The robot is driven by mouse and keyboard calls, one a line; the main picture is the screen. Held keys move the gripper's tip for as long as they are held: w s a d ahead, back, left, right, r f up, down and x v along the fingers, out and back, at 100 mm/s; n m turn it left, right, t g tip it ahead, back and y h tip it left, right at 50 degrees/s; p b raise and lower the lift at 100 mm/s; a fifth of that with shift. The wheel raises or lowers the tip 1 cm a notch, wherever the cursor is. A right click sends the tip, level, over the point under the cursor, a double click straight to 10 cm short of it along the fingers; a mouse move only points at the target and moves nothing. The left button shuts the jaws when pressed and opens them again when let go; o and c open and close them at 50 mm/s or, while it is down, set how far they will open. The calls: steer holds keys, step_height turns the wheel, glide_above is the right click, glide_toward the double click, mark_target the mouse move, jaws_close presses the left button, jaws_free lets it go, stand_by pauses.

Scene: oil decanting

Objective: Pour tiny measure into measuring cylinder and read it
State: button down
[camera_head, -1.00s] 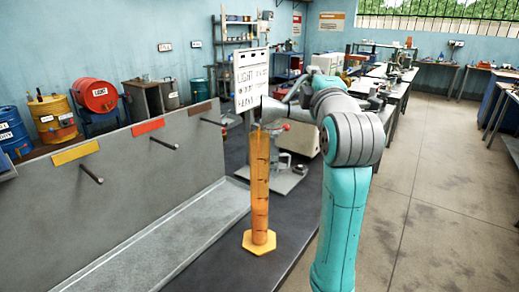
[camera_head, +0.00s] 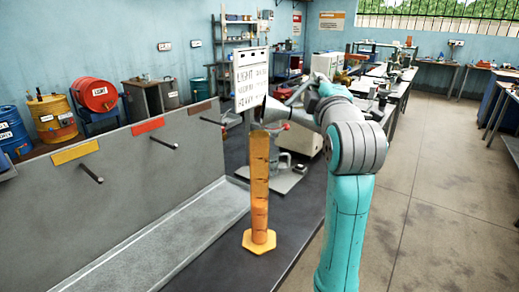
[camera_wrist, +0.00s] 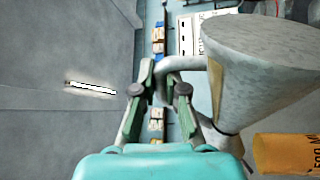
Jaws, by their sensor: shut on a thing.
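The measuring cylinder (camera_head: 259,180) is tall, orange and marked with dark graduations, upright on a hexagonal foot on the dark bench. Its lower part looks a deeper orange; I cannot read the level. The tiny measure (camera_head: 284,113) is a grey metal conical vessel, tilted, with its narrow end at the cylinder's top. The wrist view shows the measure's cone (camera_wrist: 262,75) large at right, and part of the cylinder (camera_wrist: 288,153) below it. My gripper (camera_wrist: 162,95) is shut on the measure's curved handle. No stream of oil is clearly visible.
A white sign board (camera_head: 250,80) stands behind the cylinder. A grey panel with colored labels and pegs (camera_head: 150,160) and a metal trough (camera_head: 190,235) lie to the left. A metal stand (camera_head: 285,175) is close behind the cylinder.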

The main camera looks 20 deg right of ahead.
steer(key=shift+s+d+f+m+h, duration=0.15)
steer(key=shift+d+f+m, duration=0.2)
steer(key=shift+f+m, duration=0.25)
steer(key=shift+s+d+f+m+h, duration=0.15)
steer(key=shift+d+f+m, duration=0.2)
steer(key=shift+f+m, duration=0.2)
steer(key=d+f+m+g+b, duration=0.1)
steer(key=d+f+m+b, duration=0.1)
steer(key=f+m, duration=0.6)
steer(key=d+f+m+g+h+b, duration=0.1)
steer(key=d+f+m+g+b, duration=0.1)
steer(key=f+m, duration=0.5)
steer(key=shift+s+d+f+m+b, duration=0.2)
steer(key=shift+s+f+m+b, duration=0.15)
steer(key=shift+f, duration=1.15)
